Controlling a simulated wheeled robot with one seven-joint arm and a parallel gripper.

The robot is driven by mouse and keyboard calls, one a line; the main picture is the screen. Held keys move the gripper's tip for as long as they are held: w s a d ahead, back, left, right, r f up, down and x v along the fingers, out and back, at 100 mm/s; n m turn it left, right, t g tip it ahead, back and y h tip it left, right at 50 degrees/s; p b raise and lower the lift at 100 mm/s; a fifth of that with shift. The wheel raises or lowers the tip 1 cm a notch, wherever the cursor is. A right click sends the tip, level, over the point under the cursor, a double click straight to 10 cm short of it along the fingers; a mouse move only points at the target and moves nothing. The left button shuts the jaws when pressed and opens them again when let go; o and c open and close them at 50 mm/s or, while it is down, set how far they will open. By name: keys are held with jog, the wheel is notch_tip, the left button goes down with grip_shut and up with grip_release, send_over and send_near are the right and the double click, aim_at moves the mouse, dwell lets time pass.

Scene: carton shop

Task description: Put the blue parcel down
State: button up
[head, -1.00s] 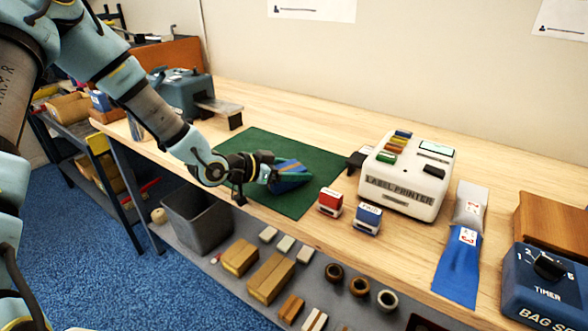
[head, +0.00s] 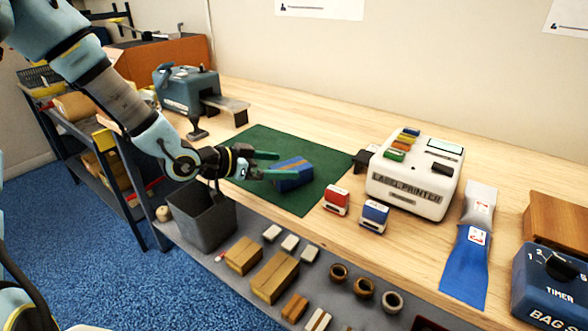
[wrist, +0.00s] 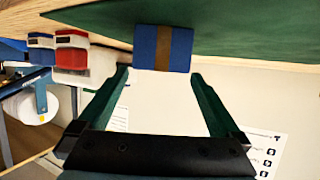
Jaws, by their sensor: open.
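The blue parcel (head: 293,176) with a brown tape stripe lies on the green mat (head: 262,142) on the bench. My gripper (head: 266,164) is open and empty, just left of the parcel in the head view, its fingers pointing at it. In the wrist view the parcel (wrist: 163,48) sits at the top middle, beyond the fingertips. The two green fingers (wrist: 163,75) stand apart with a gap between them and the parcel is not between them.
A label printer (head: 416,180) stands right of the mat, with a red stamp (head: 336,200) and a blue stamp (head: 374,217) in front of it. A grey-blue machine (head: 188,92) stands at the back left. A grey bin (head: 207,220) is below the bench edge.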

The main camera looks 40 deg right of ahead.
jog(key=v, duration=0.5)
jog(key=shift+a+r, duration=0.1)
jog(key=shift+a, duration=0.05)
jog(key=w+a+f+n+t+y, duration=0.2)
jog(key=w+a+n+t+y, duration=0.15)
jog(key=w+a, duration=0.45)
jog(key=w+a+f+n+t+y, duration=0.15)
jog(key=w+a+n+y, duration=0.3)
jog(key=a, duration=0.75)
jog(key=s+a+r+n+y, duration=0.2)
jog(key=s+a+r+n, duration=0.1)
jog(key=a, duration=0.6)
jog(key=s+a+r+n+g+y, duration=0.1)
jog(key=s+a+r+n+y, duration=0.2)
jog(key=s+a+n, duration=0.3)
jog(key=a+n, duration=0.1)
jog(key=a, duration=0.2)
jog(key=shift+a+g, duration=0.15)
jog(key=shift+g, duration=0.15)
